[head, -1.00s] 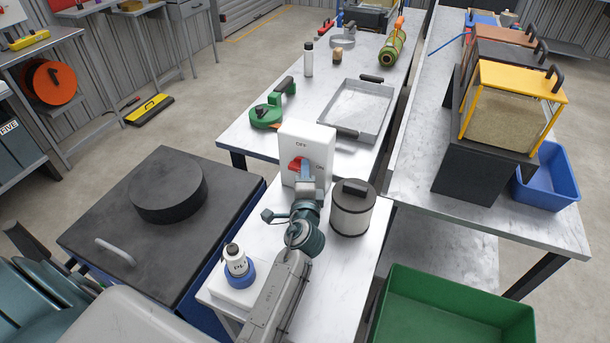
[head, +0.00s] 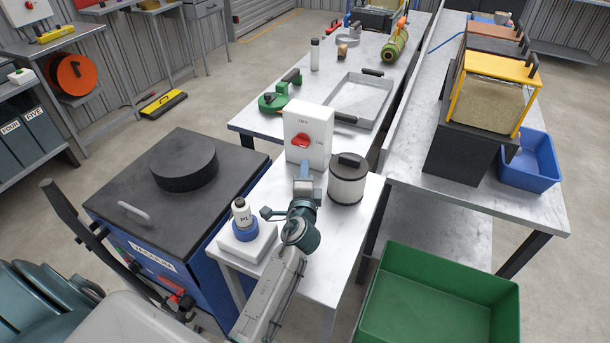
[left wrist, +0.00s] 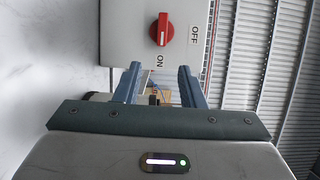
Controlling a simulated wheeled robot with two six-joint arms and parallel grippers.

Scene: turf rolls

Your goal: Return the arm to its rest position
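My left gripper (head: 303,178) is in front of the white switch box (head: 318,128), apart from its red knob (head: 300,140). In the left wrist view, the two blue fingers of the gripper (left wrist: 162,84) are spread with nothing held between them. The red knob (left wrist: 162,29) shows just beyond the fingers on the switch box (left wrist: 120,30), between OFF and ON lettering. The white line on the knob lies along the direction of the ON label. My right gripper is in neither view.
A dark-lidded canister (head: 347,185) stands close right of the gripper. A white bottle in a blue holder (head: 246,230) is at its left. A green bin (head: 380,310) is at lower right. A black-topped vacuum unit (head: 140,180) stands left; a metal tray (head: 385,90) lies behind the box.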

